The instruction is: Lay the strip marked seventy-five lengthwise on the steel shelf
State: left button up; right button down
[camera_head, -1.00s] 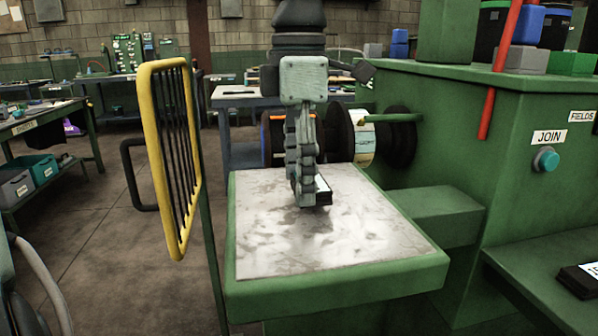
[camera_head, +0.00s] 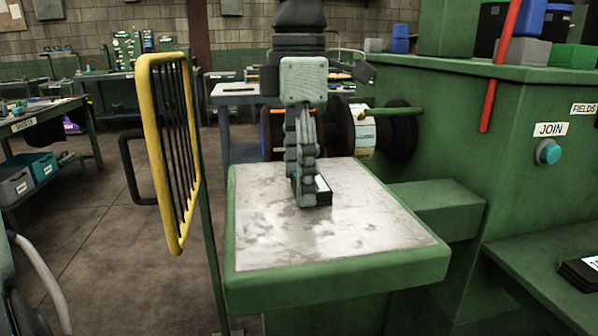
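A black strip (camera_head: 322,197) with a white label sits on or just above the steel shelf (camera_head: 340,235), near its middle; its number is too small to read. Its long side appears to run away from me. My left gripper (camera_head: 302,198) points down at the strip, with its fingertips at the strip's left side, covering part of it. The fingers overlap in this view, so the gap between them is hidden. My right gripper is not in view.
A yellow barred guard (camera_head: 172,150) stands left of the shelf. Dark spools (camera_head: 398,135) stand behind it. The green machine (camera_head: 455,125) with a JOIN button (camera_head: 548,152) is at right. Another labelled black piece (camera_head: 580,275) lies at lower right. The shelf's front is clear.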

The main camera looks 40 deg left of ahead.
pick_arm(q)
jog(key=o, duration=0.3)
